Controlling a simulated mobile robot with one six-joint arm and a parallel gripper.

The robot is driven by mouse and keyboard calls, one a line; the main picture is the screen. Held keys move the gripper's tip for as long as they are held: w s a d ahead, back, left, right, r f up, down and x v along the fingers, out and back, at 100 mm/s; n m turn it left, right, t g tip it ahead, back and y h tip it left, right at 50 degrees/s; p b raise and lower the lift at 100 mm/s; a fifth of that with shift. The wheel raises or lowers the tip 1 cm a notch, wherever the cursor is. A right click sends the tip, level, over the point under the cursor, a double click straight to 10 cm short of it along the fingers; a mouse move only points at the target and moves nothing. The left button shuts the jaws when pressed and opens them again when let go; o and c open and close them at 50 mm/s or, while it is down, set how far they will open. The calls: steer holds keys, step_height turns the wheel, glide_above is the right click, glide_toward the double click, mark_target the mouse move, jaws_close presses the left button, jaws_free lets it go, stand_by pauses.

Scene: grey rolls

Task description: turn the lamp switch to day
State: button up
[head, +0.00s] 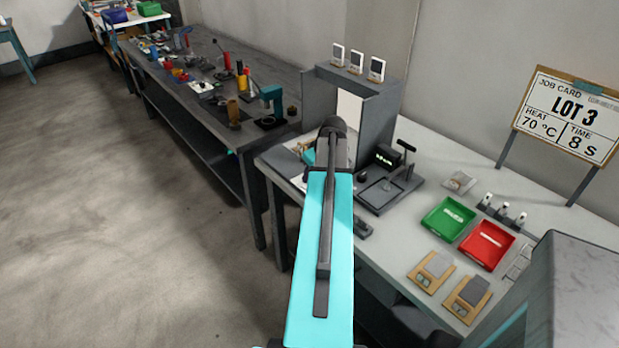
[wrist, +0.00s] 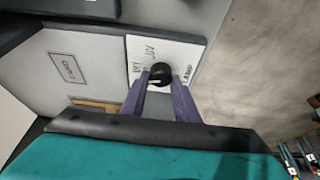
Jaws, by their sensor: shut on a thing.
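The lamp switch is a round black knob (wrist: 160,71) on a white label plate (wrist: 172,48) in the wrist view. The plate carries handwritten-looking words, one like DAY to the knob's left, one like UV above it and LAMP to its right. A pale mark shows on the knob's lower left; which word it points at I cannot tell for sure. My gripper (wrist: 160,81) is shut on the knob, with a purple-grey finger on either side. In the head view my turquoise arm reaches toward the grey booth (head: 376,121) and hides the gripper and switch.
A plate marked CARD (wrist: 70,68) lies left of the switch in the wrist view. In the head view a black press (head: 388,187), a green tray (head: 448,218) and a red tray (head: 487,245) stand right of my arm. A cluttered dark bench (head: 215,85) is at left, with open floor beside it.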

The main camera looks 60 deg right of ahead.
steer(key=shift+a+m+g+h, duration=0.2)
steer(key=shift+m+g+h, duration=0.15)
steer(key=shift+m, duration=0.85)
steer(key=o, duration=1.1)
steer(key=shift+h+b+v, duration=0.25)
steer(key=shift+b+v, duration=0.15)
steer(key=shift+v, duration=0.7)
steer(key=shift+b+v, duration=0.8)
steer(key=shift+v, duration=4.95)
